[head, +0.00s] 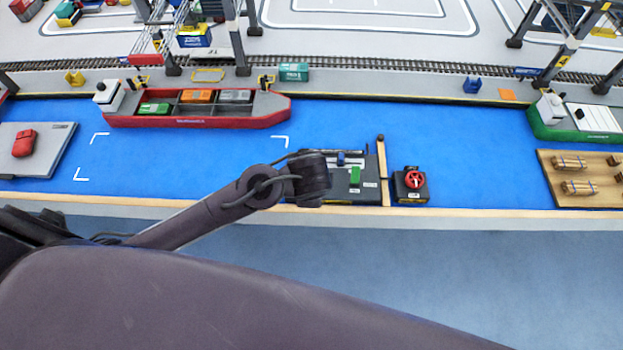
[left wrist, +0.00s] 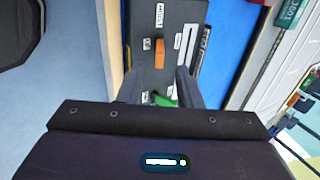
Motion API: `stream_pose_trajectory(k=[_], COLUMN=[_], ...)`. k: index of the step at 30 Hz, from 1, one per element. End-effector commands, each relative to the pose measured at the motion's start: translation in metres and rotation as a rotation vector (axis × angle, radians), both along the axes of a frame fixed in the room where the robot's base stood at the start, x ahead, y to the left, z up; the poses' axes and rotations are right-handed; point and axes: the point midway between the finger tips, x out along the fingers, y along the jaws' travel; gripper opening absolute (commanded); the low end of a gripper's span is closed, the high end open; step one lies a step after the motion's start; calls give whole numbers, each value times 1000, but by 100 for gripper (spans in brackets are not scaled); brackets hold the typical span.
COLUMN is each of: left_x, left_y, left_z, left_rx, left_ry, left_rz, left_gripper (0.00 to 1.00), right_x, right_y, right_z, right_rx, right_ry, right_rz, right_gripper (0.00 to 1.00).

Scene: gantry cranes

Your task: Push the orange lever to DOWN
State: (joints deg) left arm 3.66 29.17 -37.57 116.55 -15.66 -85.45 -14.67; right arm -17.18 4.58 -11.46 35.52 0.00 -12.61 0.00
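The orange lever (left wrist: 160,52) stands on a dark control panel (left wrist: 145,25) in the left wrist view, below a white label that seems to read HOIST. Small white labels sit beside it; their text is too small to read. My left gripper (left wrist: 158,82) is open, its two fingers apart just below the orange lever in the picture and not closed on it. A green lever (left wrist: 163,100) shows between the finger bases. In the head view my left gripper (head: 312,180) is over the left part of the panel (head: 368,192) and hides the orange lever. My right gripper is out of view.
On the panel are a green lever (head: 355,176) and a blue lever (head: 341,158). A red ship (head: 200,118) lies behind. Blue floor in front is clear.

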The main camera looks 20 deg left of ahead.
Motion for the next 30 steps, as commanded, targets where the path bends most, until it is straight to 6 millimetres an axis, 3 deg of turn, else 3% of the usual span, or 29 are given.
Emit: stream_pose_trajectory(k=[15,26,30], left_x=[31,34,34], left_y=[10,10,10], left_z=[-61,-67,-67], left_rx=[2,1,1], left_ry=[0,-1,-1], left_rz=[0,0,0], left_gripper=[32,32,15], right_x=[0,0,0], right_y=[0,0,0], right_z=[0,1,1], right_rx=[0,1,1], right_ry=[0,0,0], right_rz=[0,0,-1], right_gripper=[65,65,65])
